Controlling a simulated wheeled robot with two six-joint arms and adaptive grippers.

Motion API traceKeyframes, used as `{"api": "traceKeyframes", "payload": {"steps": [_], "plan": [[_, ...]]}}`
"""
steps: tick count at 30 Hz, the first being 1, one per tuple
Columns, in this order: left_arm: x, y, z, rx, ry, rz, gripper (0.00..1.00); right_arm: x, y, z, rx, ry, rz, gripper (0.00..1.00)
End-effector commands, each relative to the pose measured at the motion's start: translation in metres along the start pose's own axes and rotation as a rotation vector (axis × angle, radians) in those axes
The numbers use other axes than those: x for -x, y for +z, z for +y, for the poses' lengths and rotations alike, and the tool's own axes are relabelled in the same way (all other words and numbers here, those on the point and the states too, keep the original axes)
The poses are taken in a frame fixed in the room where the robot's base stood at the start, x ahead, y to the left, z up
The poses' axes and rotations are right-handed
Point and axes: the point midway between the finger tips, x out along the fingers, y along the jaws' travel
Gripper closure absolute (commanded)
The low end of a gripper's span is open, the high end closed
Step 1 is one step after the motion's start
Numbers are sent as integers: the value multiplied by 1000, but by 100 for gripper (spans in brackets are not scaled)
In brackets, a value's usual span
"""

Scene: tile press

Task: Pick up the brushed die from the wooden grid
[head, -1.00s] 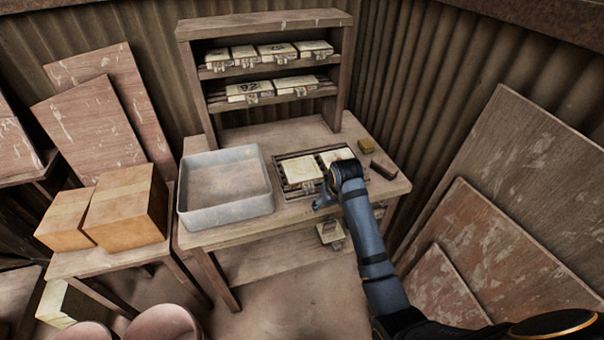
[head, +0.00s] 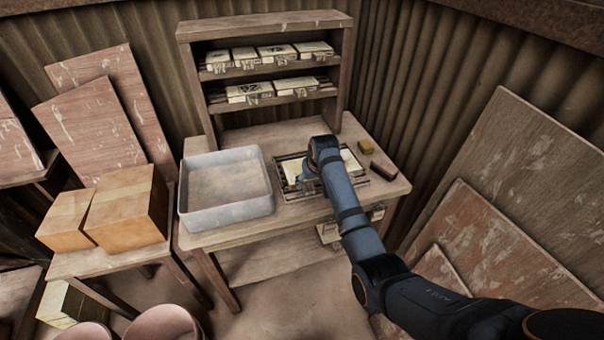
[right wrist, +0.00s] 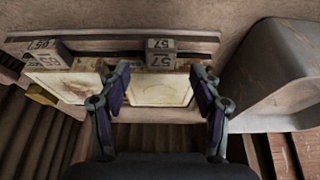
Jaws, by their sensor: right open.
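The wooden grid (head: 279,176) lies on the table, partly hidden by my right arm. It holds two cream, flat dies. In the right wrist view, one die (right wrist: 158,92) lies between the fingers of my right gripper (right wrist: 161,72), which is open with a finger at each side. A small grey block marked 57 (right wrist: 160,53) sits at its edge. The other die (right wrist: 70,84) lies left of it, with brownish patches and another marked block (right wrist: 47,53). In the head view, my right gripper (head: 306,182) is over the grid's left part. My left gripper is not visible.
A grey tray (head: 226,210) stands close left of the grid. A yellowish block (head: 366,146) and a dark bar (head: 384,171) lie to its right. A shelf (head: 266,86) with several dies stands behind. Cardboard boxes (head: 126,210) are at the left.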

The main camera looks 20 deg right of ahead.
Motion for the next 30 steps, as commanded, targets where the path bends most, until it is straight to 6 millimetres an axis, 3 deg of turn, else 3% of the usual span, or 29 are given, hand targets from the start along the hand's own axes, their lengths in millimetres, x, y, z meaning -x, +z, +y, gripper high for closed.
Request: {"api": "traceKeyframes", "payload": {"steps": [7, 16, 30], "plan": [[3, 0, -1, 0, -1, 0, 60, -38, -2, -1, 0, 0, -4, 36], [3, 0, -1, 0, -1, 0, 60, -43, -2, -1, 0, 0, -1, 37], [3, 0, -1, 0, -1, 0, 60, -43, -2, -1, 0, 0, -1, 100]]}}
